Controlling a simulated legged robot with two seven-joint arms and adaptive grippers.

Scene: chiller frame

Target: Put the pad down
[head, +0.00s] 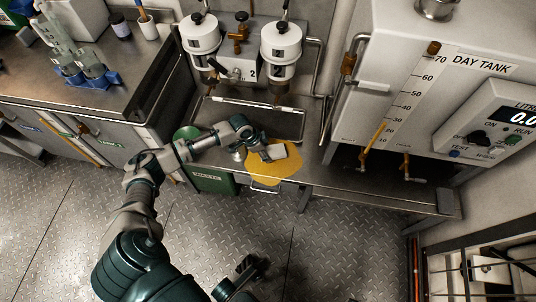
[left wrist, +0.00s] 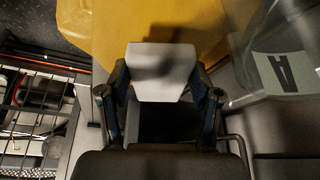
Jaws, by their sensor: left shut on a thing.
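A small pale grey-white pad (head: 279,151) is held in my left gripper (head: 268,152), over the front edge of the steel bench. In the left wrist view the pad (left wrist: 163,70) sits between the two dark fingers (left wrist: 162,92), which are shut on its sides. A yellow sheet (head: 287,170) lies under the pad and extends past the bench edge. It fills the top of the left wrist view (left wrist: 190,22). I cannot tell whether the pad touches it. Dark parts that look like my right gripper (head: 243,278) show low in the head view; their opening is unclear.
A green waste bin (head: 212,180) stands below the bench, left of the sheet. Two white filter housings (head: 281,50) and a pipe loop are behind. The day tank (head: 440,65) stands at the right. Bare bench (head: 355,183) shows right of the sheet.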

